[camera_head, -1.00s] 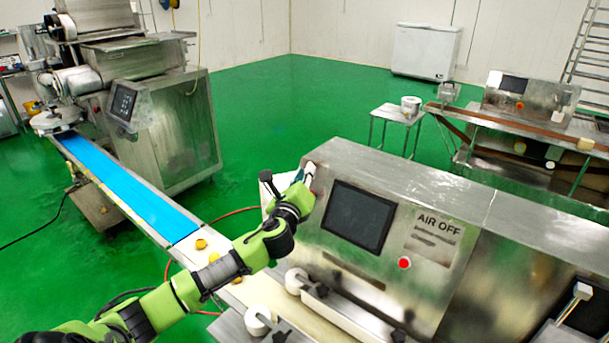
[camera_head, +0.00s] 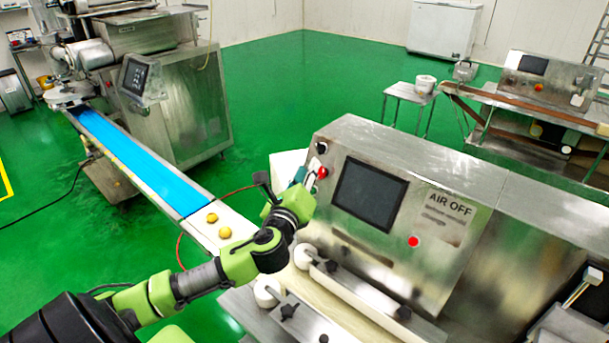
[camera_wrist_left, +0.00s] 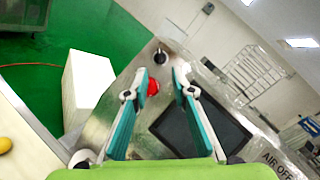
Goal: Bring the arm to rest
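My left arm comes in from the lower left in the head view. Its gripper (camera_head: 308,178) is at the left end of the steel machine's front panel, close to a red button (camera_head: 323,172). In the left wrist view the two teal-lined fingers of my left gripper (camera_wrist_left: 158,82) stand apart with nothing held between them. The red button (camera_wrist_left: 152,87) and a black knob (camera_wrist_left: 160,57) show beyond the gap between the fingers. I cannot tell the exact distance to the panel. My right gripper is in neither view.
The steel machine (camera_head: 480,200) with a dark screen (camera_head: 370,193) fills the right. A blue conveyor belt (camera_head: 140,160) runs at left, with yellow dough balls (camera_head: 225,232) at its end. A white box (camera_wrist_left: 88,85) stands beside the machine. Green floor (camera_head: 300,80) is free behind.

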